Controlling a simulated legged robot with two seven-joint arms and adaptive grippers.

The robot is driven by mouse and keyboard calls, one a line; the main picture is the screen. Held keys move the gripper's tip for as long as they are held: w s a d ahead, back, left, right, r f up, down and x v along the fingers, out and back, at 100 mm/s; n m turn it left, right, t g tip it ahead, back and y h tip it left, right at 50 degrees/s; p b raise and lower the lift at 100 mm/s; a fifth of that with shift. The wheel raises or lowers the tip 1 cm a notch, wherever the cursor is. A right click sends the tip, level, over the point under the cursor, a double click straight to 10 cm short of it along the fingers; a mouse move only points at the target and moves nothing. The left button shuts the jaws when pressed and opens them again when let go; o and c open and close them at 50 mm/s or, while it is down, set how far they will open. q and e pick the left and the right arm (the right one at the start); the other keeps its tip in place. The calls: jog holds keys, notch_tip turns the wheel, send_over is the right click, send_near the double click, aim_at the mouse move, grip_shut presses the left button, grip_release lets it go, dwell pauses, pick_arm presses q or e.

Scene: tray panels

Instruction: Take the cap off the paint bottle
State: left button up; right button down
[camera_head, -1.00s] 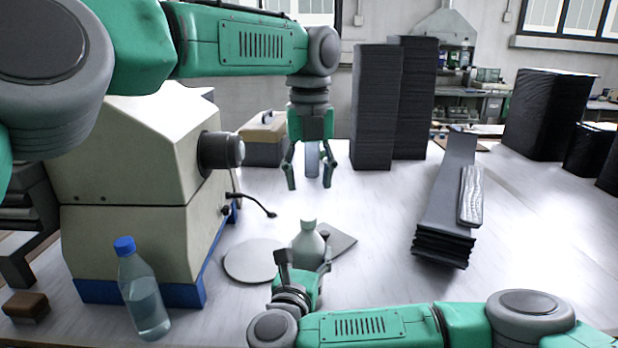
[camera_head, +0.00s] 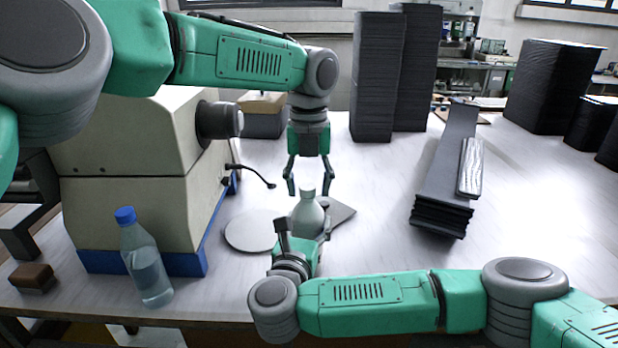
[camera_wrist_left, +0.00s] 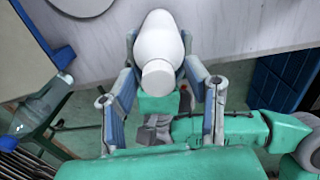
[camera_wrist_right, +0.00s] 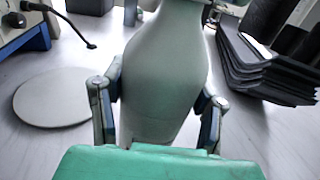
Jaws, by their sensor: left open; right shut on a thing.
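The paint bottle (camera_head: 307,217) is pale grey-white with a narrowing neck and a white cap (camera_head: 308,192). It stands upright at the table's middle. My right gripper (camera_head: 304,236) is shut around the bottle's body from the front; the right wrist view shows the body (camera_wrist_right: 165,65) between its fingers. My left gripper (camera_head: 308,190) points down from above, its fingers open on either side of the cap with gaps. The left wrist view shows the cap (camera_wrist_left: 157,74) and the bottle (camera_wrist_left: 160,32) between the open fingers. The cap is on the bottle.
A beige machine (camera_head: 130,180) and a blue-capped water bottle (camera_head: 148,262) stand left. Stacked dark panels (camera_head: 440,215) lie right. Tall dark stacks (camera_head: 378,80) stand behind. Open table lies between.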

pick_arm(q)
grip_shut()
jog(key=n, duration=1.2)
jog(key=shift+r, duration=0.1)
jog(key=n, duration=0.7)
jog(key=shift+n, duration=0.4)
jog(key=n, duration=0.7)
jog(key=shift+w+d, duration=0.1)
